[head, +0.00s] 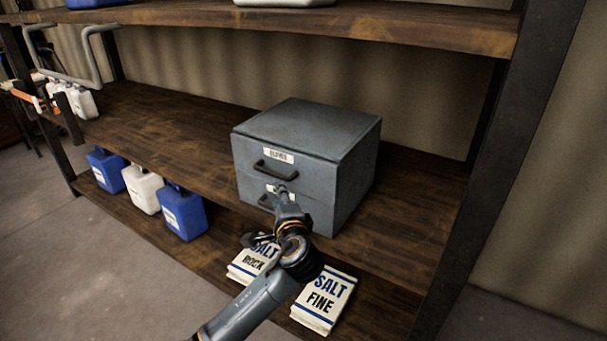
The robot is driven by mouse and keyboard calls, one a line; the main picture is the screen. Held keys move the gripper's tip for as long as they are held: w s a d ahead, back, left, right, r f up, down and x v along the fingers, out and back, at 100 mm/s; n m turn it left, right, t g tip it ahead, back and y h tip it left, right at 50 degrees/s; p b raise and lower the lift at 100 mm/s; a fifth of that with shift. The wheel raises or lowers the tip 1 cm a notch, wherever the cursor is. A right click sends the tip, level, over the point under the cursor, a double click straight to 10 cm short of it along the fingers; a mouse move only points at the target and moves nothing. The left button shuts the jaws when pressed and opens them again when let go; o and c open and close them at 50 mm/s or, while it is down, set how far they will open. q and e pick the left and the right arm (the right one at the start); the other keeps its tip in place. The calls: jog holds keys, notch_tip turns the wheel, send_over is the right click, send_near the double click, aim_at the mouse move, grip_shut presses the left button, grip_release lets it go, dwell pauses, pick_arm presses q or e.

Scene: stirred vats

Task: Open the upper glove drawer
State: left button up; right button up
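A grey two-drawer cabinet (345,165) stands on the middle shelf. Its upper drawer (306,178) looks shut, with a white label (278,155) and a dark bar handle (275,171) below it. The lower drawer (318,212) also looks shut; my arm hides part of its front, label and handle. My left arm reaches in from the bottom. My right gripper is not in view.
Salt bags, rock (250,264) and fine (323,300), lie on the bottom shelf (120,215) below the cabinet. Blue and white jugs (145,189) stand there at left. The upper shelf (400,25) is above the cabinet. A dark post (500,165) stands at right. The middle shelf (180,130) is clear left of the cabinet.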

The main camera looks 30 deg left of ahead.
aim_at(270, 171)
pick_arm(q)
jog(key=x, duration=0.9)
jog(key=r+p+x, duration=0.1)
jog(key=x, duration=0.3)
jog(key=shift+w+a+f, duration=0.1)
jog(key=shift+w+a, duration=0.05)
jog(key=shift+a, duration=0.25)
grip_shut()
